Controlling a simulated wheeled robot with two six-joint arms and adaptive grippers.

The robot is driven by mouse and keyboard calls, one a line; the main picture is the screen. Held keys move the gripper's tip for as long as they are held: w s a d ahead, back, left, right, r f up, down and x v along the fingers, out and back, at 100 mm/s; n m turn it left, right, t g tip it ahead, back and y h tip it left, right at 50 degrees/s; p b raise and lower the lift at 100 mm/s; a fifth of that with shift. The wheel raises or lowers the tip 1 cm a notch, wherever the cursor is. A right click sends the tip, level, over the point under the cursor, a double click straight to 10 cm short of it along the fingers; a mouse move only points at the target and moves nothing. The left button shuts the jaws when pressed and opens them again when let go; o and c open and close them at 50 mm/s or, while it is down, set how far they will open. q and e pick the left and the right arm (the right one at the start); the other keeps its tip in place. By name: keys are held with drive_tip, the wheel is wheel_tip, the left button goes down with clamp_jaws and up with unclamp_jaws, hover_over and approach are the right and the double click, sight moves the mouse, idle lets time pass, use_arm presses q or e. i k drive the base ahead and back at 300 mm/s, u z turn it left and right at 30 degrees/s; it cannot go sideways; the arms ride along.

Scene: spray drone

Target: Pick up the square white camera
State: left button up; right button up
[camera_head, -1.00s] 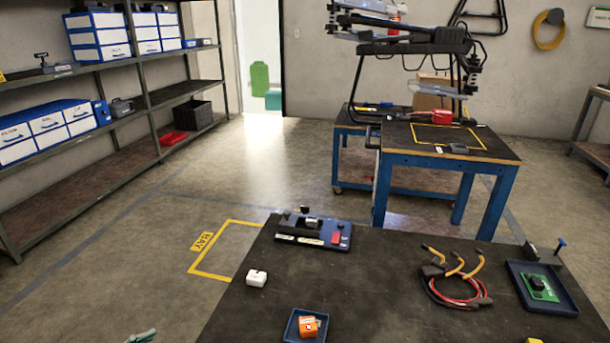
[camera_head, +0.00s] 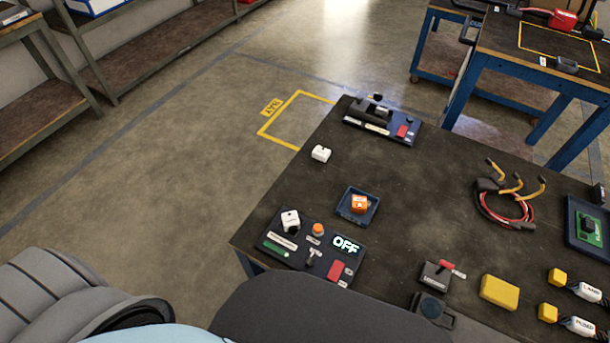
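A small white block (camera_head: 321,154) sits alone near the left edge of the dark table (camera_head: 420,180). A second white, cube-like piece with dark marks (camera_head: 290,221) sits on the left end of a dark control panel nearer me. Both are small, and I cannot tell for sure which is the square white camera. Neither of my grippers is in view. Only grey and pale blue parts of my body show along the bottom edge.
The control panel (camera_head: 262,243) has a lit OFF display. Behind it is a blue tray (camera_head: 345,213) with an orange block (camera_head: 359,203). A device (camera_head: 405,131) stands at the back edge. Cables (camera_head: 507,205) and a yellow block (camera_head: 500,292) lie right. The table middle is clear.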

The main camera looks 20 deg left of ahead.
sight(291, 222)
drive_tip(key=z, duration=0.05)
drive_tip(key=k, duration=0.45)
drive_tip(key=u, duration=0.35)
drive_tip(key=i, duration=0.35)
drive_tip(key=z, duration=1.2)
drive_tip(key=k, duration=0.8)
drive_tip(key=u, duration=0.75)
drive_tip(key=i, duration=0.55)
